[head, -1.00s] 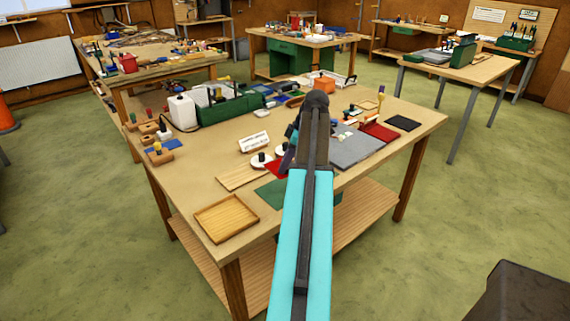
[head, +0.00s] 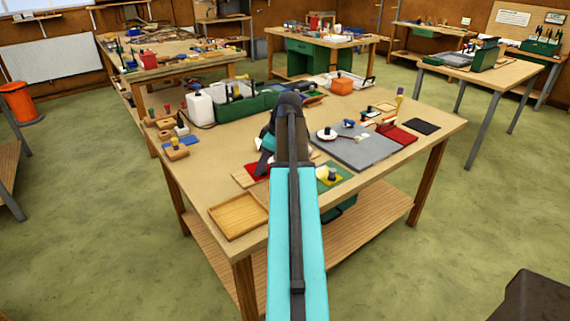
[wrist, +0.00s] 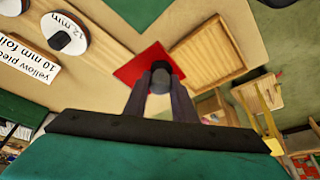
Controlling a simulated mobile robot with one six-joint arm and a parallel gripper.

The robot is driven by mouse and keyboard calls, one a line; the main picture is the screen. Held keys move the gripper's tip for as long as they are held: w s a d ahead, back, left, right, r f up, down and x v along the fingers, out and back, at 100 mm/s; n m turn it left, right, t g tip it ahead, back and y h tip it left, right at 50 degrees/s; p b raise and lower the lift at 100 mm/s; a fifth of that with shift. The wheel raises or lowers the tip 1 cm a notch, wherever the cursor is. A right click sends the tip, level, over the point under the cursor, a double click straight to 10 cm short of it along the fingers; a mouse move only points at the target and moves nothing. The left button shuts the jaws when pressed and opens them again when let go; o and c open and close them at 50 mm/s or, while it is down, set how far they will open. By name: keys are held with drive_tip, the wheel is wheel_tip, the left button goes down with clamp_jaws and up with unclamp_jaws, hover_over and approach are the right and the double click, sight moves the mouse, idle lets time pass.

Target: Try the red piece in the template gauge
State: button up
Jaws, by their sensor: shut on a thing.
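The red piece (wrist: 134,67) is a flat red square with a dark upright knob (wrist: 160,76). My gripper (wrist: 159,88) is shut on that knob in the wrist view. In the head view the red piece (head: 256,169) shows just below my gripper (head: 266,158), close to the light wooden board (head: 243,179) and behind the wooden tray. Whether it touches the surface below, I cannot tell. My arm hides part of the bench around it. I cannot make out for certain which thing is the template gauge.
The wooden tray (head: 238,216) is at the bench's front left corner. A green mat (head: 346,171) lies right of my arm. A grey slab (head: 360,152) bears a white knobbed disc (head: 326,134). In the wrist view, a 12 mm disc (wrist: 50,26) and a printed card (wrist: 24,58) are at left.

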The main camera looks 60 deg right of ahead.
drive_tip(key=w+a+m, duration=0.1)
drive_tip(key=w+a, duration=0.4)
drive_tip(key=a, duration=1.1)
drive_tip(key=w+a+r+m+h+b, duration=0.1)
drive_tip(key=w+a, duration=0.4)
drive_tip(key=a, duration=1.1)
drive_tip(key=w+a+m+b, duration=0.1)
drive_tip(key=w+a, duration=0.4)
drive_tip(key=a, duration=1.2)
drive_tip(key=shift+w+r+m, duration=0.25)
drive_tip(key=shift+r+m, duration=0.15)
drive_tip(key=shift+d, duration=0.15)
